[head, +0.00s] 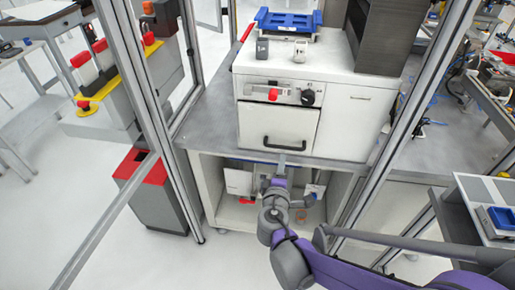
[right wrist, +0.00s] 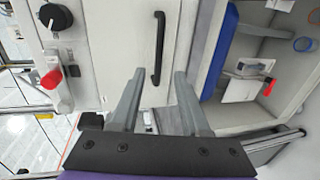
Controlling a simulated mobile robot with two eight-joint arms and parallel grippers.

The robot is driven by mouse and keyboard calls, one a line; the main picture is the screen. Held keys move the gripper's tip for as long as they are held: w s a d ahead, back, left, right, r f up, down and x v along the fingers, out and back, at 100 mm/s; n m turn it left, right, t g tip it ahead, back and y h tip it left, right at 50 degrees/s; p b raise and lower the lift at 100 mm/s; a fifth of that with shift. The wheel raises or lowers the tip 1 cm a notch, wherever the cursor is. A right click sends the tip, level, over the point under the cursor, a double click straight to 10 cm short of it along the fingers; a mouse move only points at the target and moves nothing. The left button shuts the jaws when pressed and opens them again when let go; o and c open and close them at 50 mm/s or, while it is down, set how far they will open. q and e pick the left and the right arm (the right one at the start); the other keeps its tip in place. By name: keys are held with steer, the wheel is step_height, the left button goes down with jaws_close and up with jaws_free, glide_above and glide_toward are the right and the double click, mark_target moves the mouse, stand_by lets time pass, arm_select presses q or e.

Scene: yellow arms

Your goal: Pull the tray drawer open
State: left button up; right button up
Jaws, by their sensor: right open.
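The drawer (head: 276,126) is a white front panel on the white machine and looks closed. Its black bar handle (head: 287,150) runs across its lower part. My right gripper (head: 281,163) is in front of and slightly below the handle in the head view. In the right wrist view the drawer front (right wrist: 115,50) fills the middle, and the handle (right wrist: 158,48) stands in line with the gap between the fingers. My right gripper (right wrist: 160,76) is open and empty there; I cannot tell how far the handle is from the fingertips. My left gripper is not in view.
A red knob (head: 273,94) and a black knob (head: 308,97) sit above the drawer. A blue tray (head: 288,20) lies on top of the machine. Metal frame posts (head: 145,80) stand on both sides. An open shelf (head: 238,208) is below the grey worktop (head: 208,118).

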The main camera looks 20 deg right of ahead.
mark_target(284, 148)
steer(key=x, duration=1.1)
steer(key=shift+r, duration=0.1)
jaws_close()
steer(key=shift+a, duration=0.1)
stand_by(1.0)
